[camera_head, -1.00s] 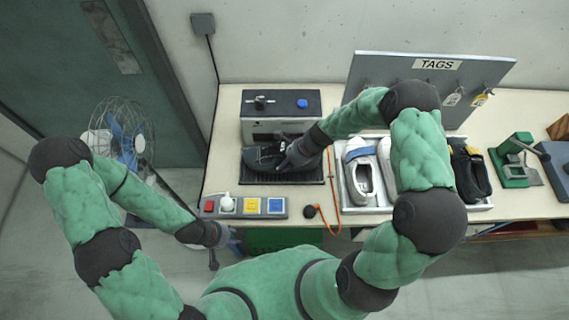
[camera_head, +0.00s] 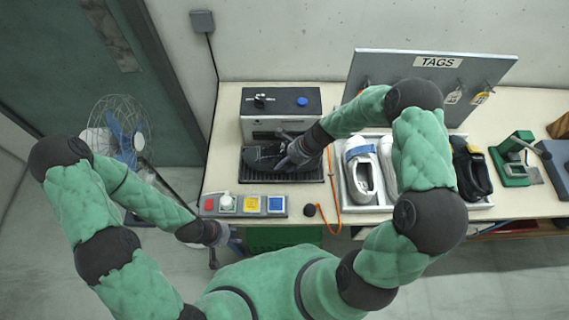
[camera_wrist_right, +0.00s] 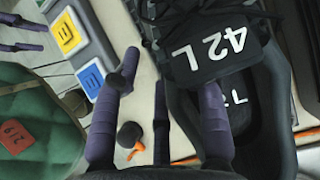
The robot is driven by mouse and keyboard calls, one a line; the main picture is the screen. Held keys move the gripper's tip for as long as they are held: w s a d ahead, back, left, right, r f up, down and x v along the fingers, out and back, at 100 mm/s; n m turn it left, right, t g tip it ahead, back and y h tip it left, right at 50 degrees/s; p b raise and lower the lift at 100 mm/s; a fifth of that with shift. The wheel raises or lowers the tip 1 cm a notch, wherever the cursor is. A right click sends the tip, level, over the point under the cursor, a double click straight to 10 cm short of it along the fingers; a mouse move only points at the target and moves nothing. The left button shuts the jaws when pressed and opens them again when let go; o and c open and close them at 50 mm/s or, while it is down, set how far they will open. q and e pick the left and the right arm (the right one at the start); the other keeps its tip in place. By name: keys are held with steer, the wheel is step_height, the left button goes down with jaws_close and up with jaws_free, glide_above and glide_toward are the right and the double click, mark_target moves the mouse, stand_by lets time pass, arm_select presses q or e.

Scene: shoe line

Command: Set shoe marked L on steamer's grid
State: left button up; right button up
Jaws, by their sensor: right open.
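The black shoe (camera_head: 264,158) lies on the steamer's dark grid (camera_head: 297,177), under the steamer's grey head (camera_head: 280,113). In the right wrist view its tongue (camera_wrist_right: 215,45) reads "42 L" in white, and its dark opening (camera_wrist_right: 250,110) faces the camera. My right gripper (camera_head: 290,152) is at the shoe's right, heel end. In the wrist view its purple fingers (camera_wrist_right: 172,85) are spread, one overlapping the shoe's opening and two beside the shoe. Contact is hard to tell. My left gripper (camera_head: 232,242) hangs in front of the table, small and partly hidden; its opening is unclear.
A button panel (camera_head: 243,205) stands in front of the steamer. An orange cord (camera_head: 334,190) runs to its right. A white box (camera_head: 378,207) holds white shoes (camera_head: 362,172) and a black shoe (camera_head: 472,168). A tag board (camera_head: 430,80) stands behind; a green device (camera_head: 513,160) is at right.

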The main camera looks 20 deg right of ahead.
steer(key=v, duration=1.1)
steer(key=shift+r, duration=0.15)
